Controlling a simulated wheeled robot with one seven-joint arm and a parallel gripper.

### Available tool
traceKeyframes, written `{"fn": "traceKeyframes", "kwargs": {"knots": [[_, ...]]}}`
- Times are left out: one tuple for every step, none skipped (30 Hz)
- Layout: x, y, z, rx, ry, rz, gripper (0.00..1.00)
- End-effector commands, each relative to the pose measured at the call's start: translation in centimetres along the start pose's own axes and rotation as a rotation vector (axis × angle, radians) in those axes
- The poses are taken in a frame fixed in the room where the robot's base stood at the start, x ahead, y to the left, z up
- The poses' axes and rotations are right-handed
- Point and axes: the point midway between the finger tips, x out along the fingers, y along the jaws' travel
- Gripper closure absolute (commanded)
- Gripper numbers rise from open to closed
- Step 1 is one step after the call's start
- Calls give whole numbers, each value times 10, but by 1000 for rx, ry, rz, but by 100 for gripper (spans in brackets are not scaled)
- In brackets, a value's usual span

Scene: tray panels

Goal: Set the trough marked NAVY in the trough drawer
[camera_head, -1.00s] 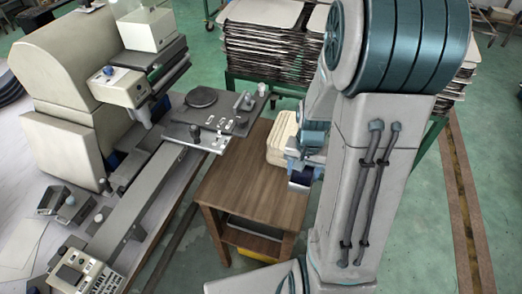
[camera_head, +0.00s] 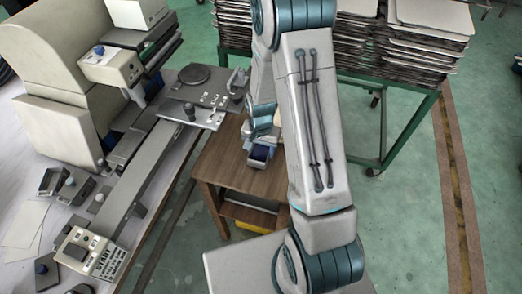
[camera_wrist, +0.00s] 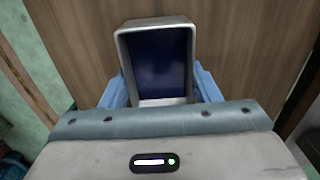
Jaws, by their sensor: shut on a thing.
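My gripper (camera_wrist: 160,92) is shut on a small grey trough (camera_wrist: 123,55) with a dark navy inside. Its blue fingers are on either side of the trough, whose open side faces the wrist camera. In the head view the gripper (camera_head: 263,138) and the trough (camera_head: 260,154) are over the wooden table. I cannot tell whether the trough touches the tabletop. No readable NAVY mark shows, and I cannot make out a trough drawer.
The wooden table (camera_head: 222,163) has a lower shelf with something yellow (camera_head: 254,228) beneath. A grey machine (camera_head: 50,60) stands at left, its bench carrying a START panel (camera_head: 88,254). Tray stacks (camera_head: 425,40) on green racks stand behind.

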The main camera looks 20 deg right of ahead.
Motion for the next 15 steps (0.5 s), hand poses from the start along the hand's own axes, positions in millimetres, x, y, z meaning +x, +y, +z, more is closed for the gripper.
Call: {"fn": "traceKeyframes", "kwargs": {"knots": [[6,0,0,0,-2,2,75],[9,0,0,0,-2,1,75],[13,0,0,0,-2,1,75],[15,0,0,0,-1,1,75],[16,0,0,0,-1,0,75],[18,0,0,0,0,0,75],[18,0,0,0,0,0,75],[19,0,0,0,0,0,75],[19,0,0,0,1,-1,75],[19,0,0,-1,1,-1,75],[19,0,0,-1,1,-1,75],[19,0,0,-1,1,-1,75],[19,0,0,-1,1,-1,75],[19,0,0,-1,1,-1,75],[20,0,0,-1,1,-1,75]]}}
